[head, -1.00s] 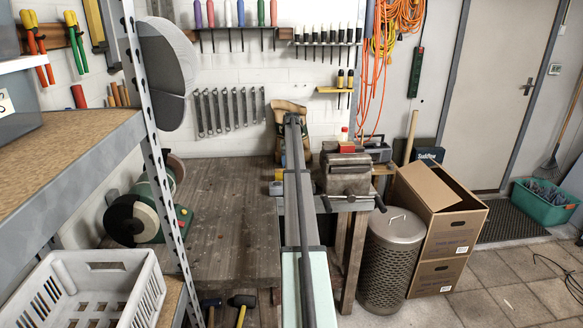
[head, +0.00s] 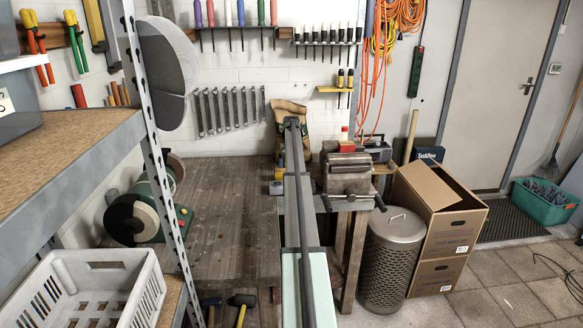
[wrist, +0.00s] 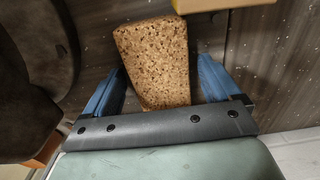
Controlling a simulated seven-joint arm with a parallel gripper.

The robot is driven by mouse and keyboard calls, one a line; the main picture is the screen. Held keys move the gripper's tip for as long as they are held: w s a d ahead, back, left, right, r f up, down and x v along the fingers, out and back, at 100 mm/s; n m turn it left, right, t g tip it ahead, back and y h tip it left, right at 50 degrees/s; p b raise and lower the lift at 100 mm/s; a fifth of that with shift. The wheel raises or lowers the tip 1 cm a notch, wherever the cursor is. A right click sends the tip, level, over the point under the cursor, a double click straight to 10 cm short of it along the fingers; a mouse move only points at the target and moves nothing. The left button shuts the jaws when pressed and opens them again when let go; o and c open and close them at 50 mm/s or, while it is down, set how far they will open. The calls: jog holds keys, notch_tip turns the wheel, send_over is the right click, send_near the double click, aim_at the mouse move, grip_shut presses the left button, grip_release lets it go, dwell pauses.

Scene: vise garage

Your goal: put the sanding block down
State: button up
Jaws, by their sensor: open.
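The sanding block, a speckled tan cork-like block (wrist: 153,58), shows in the wrist view over the dark wooden bench. My gripper (wrist: 160,85) has its two blue fingers apart, one on each side of the block. A thin strip of bench shows between the right finger and the block; the left finger is very close to it, and I cannot tell whether it touches. In the head view my grey arm runs away from me toward the wall, and it hides the fingers and the block.
The bench (head: 235,220) has bare wood left of my arm. A vise (head: 346,172) stands close on the right. A bench grinder (head: 140,210) stands on the left. A yellow-edged thing (wrist: 215,4) is near the block. A brown bag (head: 291,112) stands behind.

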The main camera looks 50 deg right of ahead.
jog(key=shift+r, duration=0.1)
notch_tip(320, 180, up, 12)
dwell(0.5)
